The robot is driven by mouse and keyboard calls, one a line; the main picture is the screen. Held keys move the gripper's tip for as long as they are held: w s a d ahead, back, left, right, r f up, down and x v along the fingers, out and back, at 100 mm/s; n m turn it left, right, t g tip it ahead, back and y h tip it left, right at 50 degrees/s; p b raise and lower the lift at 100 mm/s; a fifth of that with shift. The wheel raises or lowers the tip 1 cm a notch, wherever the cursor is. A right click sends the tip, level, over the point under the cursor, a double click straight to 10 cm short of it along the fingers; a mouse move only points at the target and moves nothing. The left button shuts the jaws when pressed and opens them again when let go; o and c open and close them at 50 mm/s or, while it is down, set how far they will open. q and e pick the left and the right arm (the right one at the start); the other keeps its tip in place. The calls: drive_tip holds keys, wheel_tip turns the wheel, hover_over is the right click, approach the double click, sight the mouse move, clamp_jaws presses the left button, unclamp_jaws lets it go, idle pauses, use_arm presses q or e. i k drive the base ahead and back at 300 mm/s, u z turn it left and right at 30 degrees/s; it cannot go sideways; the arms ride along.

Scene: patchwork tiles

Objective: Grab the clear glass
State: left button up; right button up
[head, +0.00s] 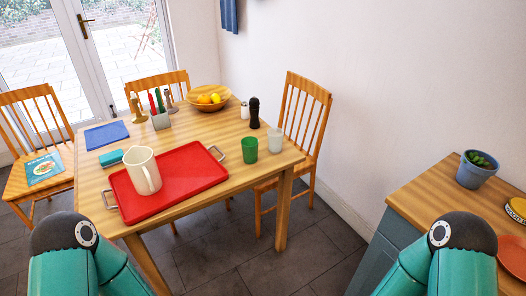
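The clear glass (275,141) looks pale and whitish. It stands upright on the wooden table (222,143) near its right corner. A green cup (249,150) stands just to its left, close beside it. Only the rounded teal and dark upper parts of my two arms show, at the bottom left and bottom right. Neither gripper is in view, and both arms are well short of the glass.
A red tray (186,189) with a cream pitcher (142,170) lies left of the cups. A black pepper mill (254,113) stands behind them. A chair (305,121) is at the table's right side. A cabinet (420,200) stands at the right.

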sight(275, 135)
drive_tip(key=z, duration=0.35)
drive_tip(key=i, duration=0.9)
drive_tip(key=u, duration=1.65)
drive_tip(key=k, duration=0.9)
drive_tip(key=z, duration=0.4)
drive_tip(key=i, duration=0.25)
drive_tip(key=u, duration=0.05)
